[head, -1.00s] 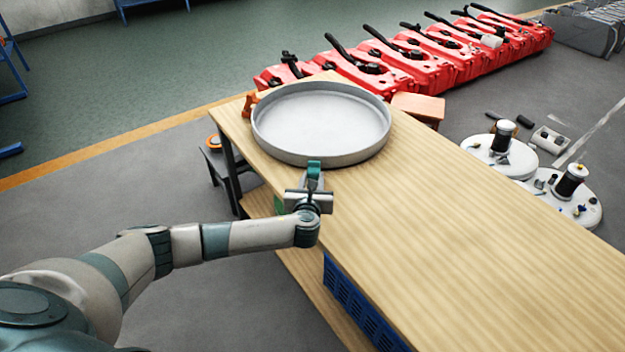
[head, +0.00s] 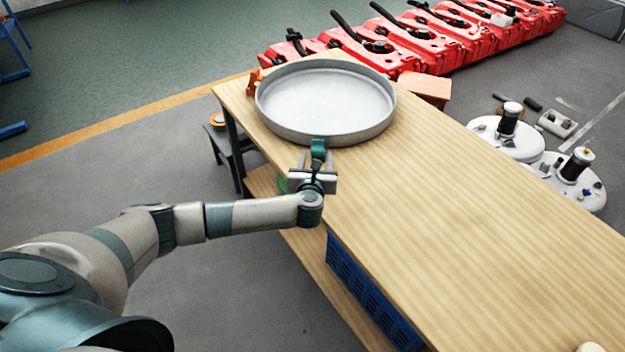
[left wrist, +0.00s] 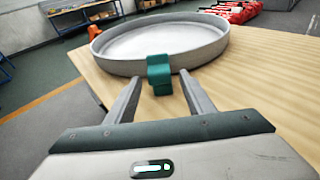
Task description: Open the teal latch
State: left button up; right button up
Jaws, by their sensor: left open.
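The teal latch (head: 318,151) is at the near rim of a large round grey pan on the wooden table. In the left wrist view the latch (left wrist: 159,75) stands upright against the pan's outer wall. My left gripper (head: 316,162) is open and empty at the near side of the latch. In the left wrist view its two fingers point toward the pan, one on each side of the latch, with a visible gap on both sides. I cannot tell how deep the latch sits between them. My right gripper is not seen.
The round pan (head: 327,132) sits at the table's far end. An orange clamp-like part (head: 254,82) is at its left and an orange-brown block (head: 425,88) at its right. A blue crate (head: 365,295) sits below.

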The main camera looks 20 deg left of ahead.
pick_arm(q)
jog(key=shift+s+d, duration=0.15)
jog(key=shift+s, duration=0.3)
jog(key=b+v, duration=0.1)
jog(key=v, duration=1.5)
jog(key=shift+b, duration=0.4)
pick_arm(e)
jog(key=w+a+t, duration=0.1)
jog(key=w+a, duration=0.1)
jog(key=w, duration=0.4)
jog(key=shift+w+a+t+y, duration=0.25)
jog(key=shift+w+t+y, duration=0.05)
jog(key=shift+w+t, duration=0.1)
pick_arm(q)
jog(key=shift+w+r, duration=0.1)
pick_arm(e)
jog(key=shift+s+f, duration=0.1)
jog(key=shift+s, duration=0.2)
